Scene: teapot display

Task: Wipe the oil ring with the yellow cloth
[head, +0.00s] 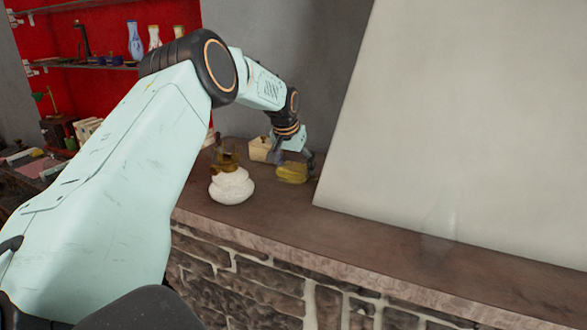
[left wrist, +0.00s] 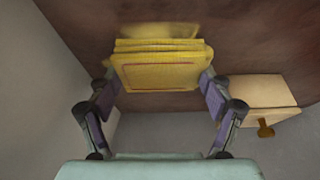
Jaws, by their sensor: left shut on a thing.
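The yellow cloth (head: 291,173) is a folded stack at the back of the brown mantel top (head: 262,214), near the big pale slanted panel. My left gripper (head: 293,160) reaches down over it and is shut on it. In the left wrist view the folded cloth (left wrist: 158,65) sits between both fingers, with a faint yellow reflection on the brown surface beyond it. I cannot tell whether the cloth touches the surface. I cannot make out the oil ring in either view. My right gripper is not in view.
A white rounded pot (head: 231,186) with an amber glass piece (head: 226,158) above it stands left of the cloth. A small cream box (head: 262,150) is behind; it shows in the left wrist view (left wrist: 256,92) with a brass knob. The pale slanted panel (head: 450,110) bounds the right.

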